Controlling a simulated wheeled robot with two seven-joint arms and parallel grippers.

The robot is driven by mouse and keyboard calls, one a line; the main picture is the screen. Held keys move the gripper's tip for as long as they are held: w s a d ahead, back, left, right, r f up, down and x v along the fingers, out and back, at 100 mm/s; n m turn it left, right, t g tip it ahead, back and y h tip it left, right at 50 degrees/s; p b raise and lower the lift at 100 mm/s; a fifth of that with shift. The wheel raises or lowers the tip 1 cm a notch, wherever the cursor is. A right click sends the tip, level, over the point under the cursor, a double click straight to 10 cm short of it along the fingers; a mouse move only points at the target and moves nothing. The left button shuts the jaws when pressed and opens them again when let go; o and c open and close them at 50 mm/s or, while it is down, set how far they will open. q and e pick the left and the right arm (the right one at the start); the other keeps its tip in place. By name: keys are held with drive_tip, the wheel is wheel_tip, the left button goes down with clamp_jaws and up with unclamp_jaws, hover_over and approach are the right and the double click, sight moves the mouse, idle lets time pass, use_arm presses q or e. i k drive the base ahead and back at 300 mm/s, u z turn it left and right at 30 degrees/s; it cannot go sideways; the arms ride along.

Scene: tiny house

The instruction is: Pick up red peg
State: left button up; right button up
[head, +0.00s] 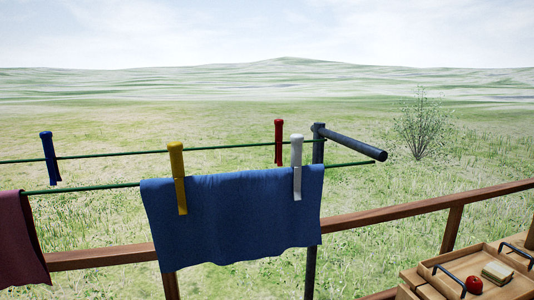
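A red peg (279,142) is clipped upright on the far green line, just left of the dark metal post, with nothing hanging from it. A blue peg (50,158) is on the same line at the far left. A yellow peg (178,176) and a white peg (297,166) hold a blue cloth (240,222) on the near green line. Neither of my grippers shows in the head view.
A dark metal post (318,180) with a crossbar (352,142) carries the lines. A dark red cloth (18,240) hangs at the left edge. A wooden railing (400,210) runs behind. A wooden tray (450,286) at the lower right holds a red round item (474,285).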

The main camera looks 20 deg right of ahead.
sight(279, 145)
drive_tip(key=u, duration=3.05)
drive_tip(key=k, duration=1.05)
drive_tip(key=z, duration=1.35)
